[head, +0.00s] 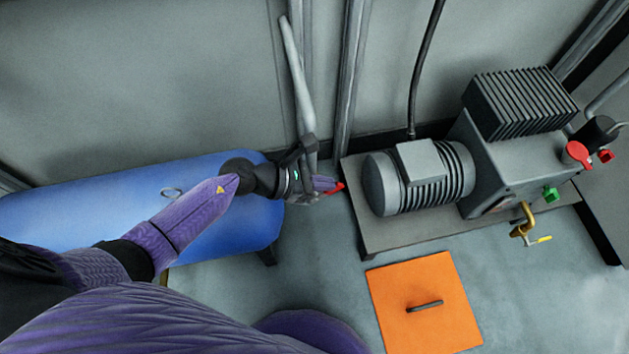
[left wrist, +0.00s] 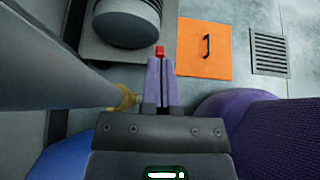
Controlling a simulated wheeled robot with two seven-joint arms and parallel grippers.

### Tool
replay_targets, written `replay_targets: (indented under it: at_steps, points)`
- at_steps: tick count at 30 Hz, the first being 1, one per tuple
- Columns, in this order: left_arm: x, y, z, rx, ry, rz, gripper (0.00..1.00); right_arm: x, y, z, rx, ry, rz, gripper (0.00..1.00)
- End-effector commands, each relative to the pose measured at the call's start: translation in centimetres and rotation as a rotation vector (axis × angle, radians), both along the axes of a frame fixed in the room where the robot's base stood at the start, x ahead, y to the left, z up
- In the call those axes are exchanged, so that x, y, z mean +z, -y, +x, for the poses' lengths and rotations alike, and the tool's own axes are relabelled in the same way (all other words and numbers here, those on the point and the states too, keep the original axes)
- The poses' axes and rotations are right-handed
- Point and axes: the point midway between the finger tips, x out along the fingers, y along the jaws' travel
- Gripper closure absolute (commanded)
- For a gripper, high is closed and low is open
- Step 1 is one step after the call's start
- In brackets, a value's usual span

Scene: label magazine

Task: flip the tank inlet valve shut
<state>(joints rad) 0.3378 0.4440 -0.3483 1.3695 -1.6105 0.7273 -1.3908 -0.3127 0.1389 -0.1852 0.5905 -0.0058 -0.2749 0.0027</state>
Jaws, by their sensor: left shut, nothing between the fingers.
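The blue tank (head: 120,195) lies against the wall at the left. A grey pipe (head: 296,75) comes down the wall to its right end. A red handle tip (head: 335,189) shows just past my left gripper (head: 325,183); it also shows in the left wrist view (left wrist: 160,50), at the ends of the fingers. My left gripper is shut and empty, its purple fingers beside or against the red handle; I cannot tell if they touch. A brass fitting (left wrist: 126,97) shows left of the fingers in the wrist view. The valve body is mostly hidden by my wrist.
A grey motor and pump (head: 420,175) stand on a plinth (head: 380,238) to the right. An orange floor plate (head: 440,325) with a black handle lies in front. Red knobs (head: 579,154), a green knob (head: 551,194) and a brass tap (head: 522,226) are at the far right.

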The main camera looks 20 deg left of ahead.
Motion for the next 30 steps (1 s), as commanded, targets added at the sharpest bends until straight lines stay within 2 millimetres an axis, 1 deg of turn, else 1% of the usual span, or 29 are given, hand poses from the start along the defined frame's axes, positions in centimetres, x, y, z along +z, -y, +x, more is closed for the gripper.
replay_targets:
  at_steps: [7,16,24,27,29,30]
  points:
    - [0.0,-0.2,-0.1,0.000,0.000,0.000,1.00,0.0,0.0,0.0,0.000,0.000,0.000,1.00]
    - [-0.1,-1.3,-0.9,-0.001,-0.001,0.001,1.00,-0.1,0.4,0.0,0.004,-0.002,-0.006,1.00]
    - [0.0,-1.3,-0.9,-0.001,0.000,0.000,1.00,-0.1,0.7,0.0,0.007,-0.001,-0.010,1.00]
    - [0.5,-1.5,-0.8,-0.001,0.002,0.000,1.00,0.2,0.7,0.2,0.006,0.003,-0.010,1.00]
    - [1.3,-1.9,-0.6,0.000,0.004,0.001,1.00,0.5,0.7,0.5,0.007,0.011,-0.010,1.00]
    - [2.0,-2.1,-0.5,0.000,0.004,0.002,1.00,0.8,0.7,0.7,0.006,0.016,-0.010,1.00]
